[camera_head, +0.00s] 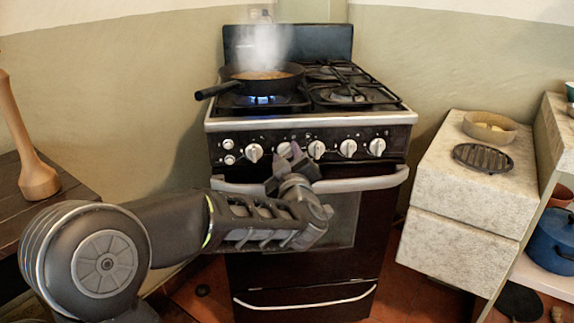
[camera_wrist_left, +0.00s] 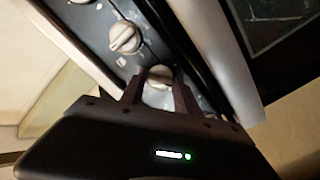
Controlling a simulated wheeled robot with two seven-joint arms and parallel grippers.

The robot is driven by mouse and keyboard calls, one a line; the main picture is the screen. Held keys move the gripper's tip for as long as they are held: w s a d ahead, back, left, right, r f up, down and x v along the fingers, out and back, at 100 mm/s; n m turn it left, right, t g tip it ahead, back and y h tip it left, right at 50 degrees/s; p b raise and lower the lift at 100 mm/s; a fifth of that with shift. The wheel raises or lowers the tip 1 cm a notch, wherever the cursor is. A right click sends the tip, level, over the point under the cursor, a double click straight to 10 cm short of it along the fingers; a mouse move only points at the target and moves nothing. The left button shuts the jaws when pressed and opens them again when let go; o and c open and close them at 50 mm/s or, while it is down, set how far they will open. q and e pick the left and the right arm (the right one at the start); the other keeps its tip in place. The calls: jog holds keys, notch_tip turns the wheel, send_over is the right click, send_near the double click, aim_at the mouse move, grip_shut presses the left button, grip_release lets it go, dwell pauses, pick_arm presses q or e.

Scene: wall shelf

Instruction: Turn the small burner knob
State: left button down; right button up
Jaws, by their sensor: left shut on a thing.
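My left gripper (camera_head: 290,157) reaches up to the stove's front panel, at the second knob (camera_head: 284,149) from the left. In the left wrist view that white knob (camera_wrist_left: 159,75) sits between the two fingertips of the gripper (camera_wrist_left: 159,84), which is shut on it. The fingers hide part of the knob. The other white knobs stand apart from the gripper: the leftmost one (camera_head: 254,152), and to the right the middle one (camera_head: 316,149), the fourth (camera_head: 348,148) and the rightmost (camera_head: 377,146). My right gripper is not in view.
A steaming black pan (camera_head: 262,78) stands over a blue flame (camera_head: 262,100) at the left front burner. The oven handle (camera_head: 365,183) runs just below the panel. A pale stone counter (camera_head: 455,190) stands right, a dark wooden table (camera_head: 70,188) left.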

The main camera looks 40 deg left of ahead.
pick_arm(q)
jog(key=n+b, duration=0.1)
jog(key=n, duration=0.1)
jog(key=n+b, duration=0.4)
jog(key=shift+f+n, duration=0.25)
jog(key=shift+n, duration=0.05)
jog(key=n+b, duration=0.2)
jog(key=shift+r+n, duration=0.1)
jog(key=shift+n, duration=0.3)
jog(key=shift+r+n+b, duration=0.1)
jog(key=shift+n+b, duration=0.2)
jog(key=shift+n, duration=0.1)
jog(key=c, duration=0.9)
grip_release()
